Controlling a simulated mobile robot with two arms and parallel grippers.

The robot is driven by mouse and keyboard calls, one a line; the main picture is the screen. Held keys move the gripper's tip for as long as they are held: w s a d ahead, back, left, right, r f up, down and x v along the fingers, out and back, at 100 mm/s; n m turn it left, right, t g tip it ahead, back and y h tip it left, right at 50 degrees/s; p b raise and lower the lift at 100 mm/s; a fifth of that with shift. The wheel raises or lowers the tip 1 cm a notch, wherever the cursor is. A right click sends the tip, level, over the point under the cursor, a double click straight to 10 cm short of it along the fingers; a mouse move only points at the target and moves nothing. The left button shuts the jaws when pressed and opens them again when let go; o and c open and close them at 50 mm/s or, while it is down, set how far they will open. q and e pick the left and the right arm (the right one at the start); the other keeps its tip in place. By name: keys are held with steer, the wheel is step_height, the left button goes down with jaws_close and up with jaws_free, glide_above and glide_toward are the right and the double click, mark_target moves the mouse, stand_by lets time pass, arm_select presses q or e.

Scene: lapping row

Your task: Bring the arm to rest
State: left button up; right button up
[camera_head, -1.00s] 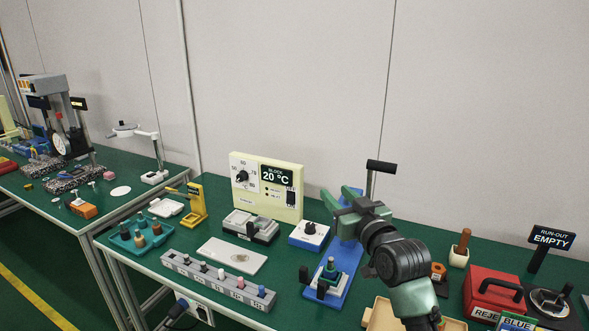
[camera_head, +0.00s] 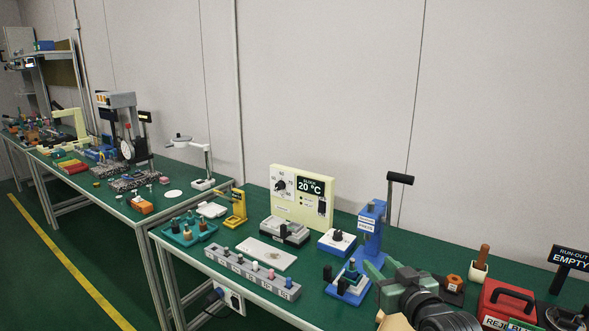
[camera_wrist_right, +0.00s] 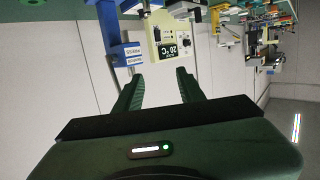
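My right arm reaches in from the lower right of the head view. Its green gripper (camera_head: 384,272) is in front of the blue press stand (camera_head: 370,228), above the front part of the green bench (camera_head: 330,312). In the right wrist view, the two fingers of the gripper (camera_wrist_right: 160,76) stand apart with nothing between them. That view is upside down and shows the cream temperature panel (camera_wrist_right: 170,38) beyond the fingertips. My left gripper is not in view.
Close to the right arm are the red box (camera_head: 505,300), an orange hex part (camera_head: 454,281) and a blue dial box (camera_head: 337,242). A grey peg rack (camera_head: 250,270) and white plate (camera_head: 264,253) lie left. The air above the bench is clear.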

steer(key=s+f+g+h, duration=0.1)
steer(key=s+f+g, duration=0.5)
steer(key=s+f, duration=0.95)
steer(key=s+d+f+g+h, duration=0.1)
steer(key=s+f+g, duration=0.3)
steer(key=s, duration=0.8)
steer(key=s+f+g+h, duration=0.1)
steer(key=s+f+g, duration=0.1)
steer(key=s+f, duration=0.65)
steer(key=s+f+g+p, duration=0.1)
steer(key=s+f, duration=0.1)
steer(key=f, duration=1)
steer(key=s+f, duration=0.3)
steer(key=f, duration=0.8)
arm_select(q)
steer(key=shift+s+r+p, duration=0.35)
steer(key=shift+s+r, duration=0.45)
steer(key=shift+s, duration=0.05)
arm_select(e)
steer(key=s+d+f+g, duration=0.1)
steer(key=s+d+f, duration=0.2)
steer(key=s+f, duration=1.1)
steer(key=shift+s+d+f+g, duration=0.15)
steer(key=shift+s+f+g, duration=0.15)
steer(key=shift+s, duration=0.8)
